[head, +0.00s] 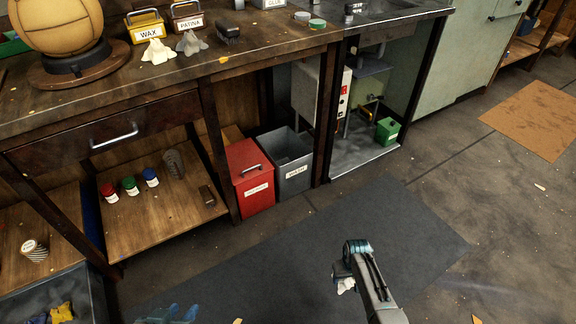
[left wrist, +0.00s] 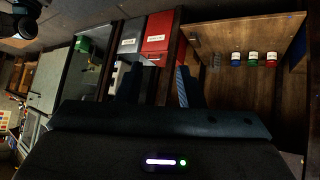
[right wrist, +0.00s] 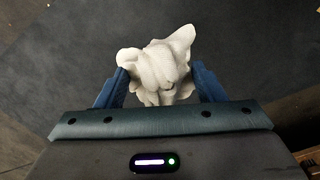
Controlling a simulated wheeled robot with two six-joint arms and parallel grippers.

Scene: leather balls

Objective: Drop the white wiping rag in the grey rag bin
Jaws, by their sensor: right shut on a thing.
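My right gripper (head: 352,262) is shut on a crumpled white rag (head: 346,285), above the dark floor mat. In the right wrist view the rag (right wrist: 160,68) bulges out between the two blue fingers (right wrist: 160,88). The grey bin (head: 296,182), open at the top with a white label, stands on the floor under the bench, right of a red bin. It is beyond the right gripper and to its left. My left gripper (head: 172,316) is at the bottom edge of the head view. In the left wrist view its fingers (left wrist: 160,88) are apart and empty.
The red lidded bin (head: 252,180) touches or nearly touches the grey bin. A bench leg (head: 328,120) stands at the grey bin's right. The workbench (head: 215,70) overhangs both bins.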

